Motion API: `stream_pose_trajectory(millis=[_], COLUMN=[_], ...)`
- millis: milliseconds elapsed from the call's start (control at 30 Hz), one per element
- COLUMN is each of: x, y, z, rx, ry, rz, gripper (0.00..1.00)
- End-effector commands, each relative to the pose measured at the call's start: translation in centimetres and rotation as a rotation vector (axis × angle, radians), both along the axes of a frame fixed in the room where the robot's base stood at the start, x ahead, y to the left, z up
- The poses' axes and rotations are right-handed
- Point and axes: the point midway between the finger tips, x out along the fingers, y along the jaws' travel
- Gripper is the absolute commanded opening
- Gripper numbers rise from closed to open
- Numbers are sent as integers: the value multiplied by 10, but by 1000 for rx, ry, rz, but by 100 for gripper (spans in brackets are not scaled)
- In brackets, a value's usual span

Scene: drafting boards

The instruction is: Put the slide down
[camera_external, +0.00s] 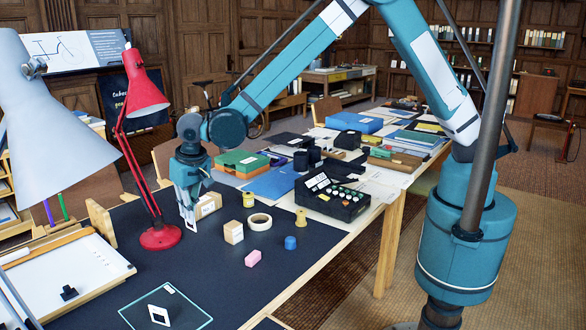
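My gripper (188,216) hangs pointing down over the dark board, left of the picture's middle, between the red lamp and a small carton. A narrow white shape shows at its fingertips. It is too small to tell whether this is a slide or the fingers themselves, or whether the fingers are open or shut. A white square frame with a dark centre (151,308), like a slide, is at the front left on a clear glass-like plate (190,309). My gripper is well behind this frame and apart from it.
The red lamp (160,237) stands close left of my gripper. A carton (233,232), tape roll (260,221), pink block (253,258), blue piece (290,242) and yellow spool (301,218) lie to the right. A black box (330,203) stands behind them. The front middle of the board is clear.

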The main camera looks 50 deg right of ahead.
Motion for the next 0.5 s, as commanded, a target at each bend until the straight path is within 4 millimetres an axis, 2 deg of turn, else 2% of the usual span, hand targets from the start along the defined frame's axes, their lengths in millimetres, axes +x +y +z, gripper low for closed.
stream_pose_trajectory(millis=[33, 100, 500], x=[-8, -19, -90], y=[16, 34, 139], z=[0, 2, 12], rx=[0, -1, 0], ry=[-1, -3, -16], rz=[4, 3, 3], gripper=[0, 0, 0])
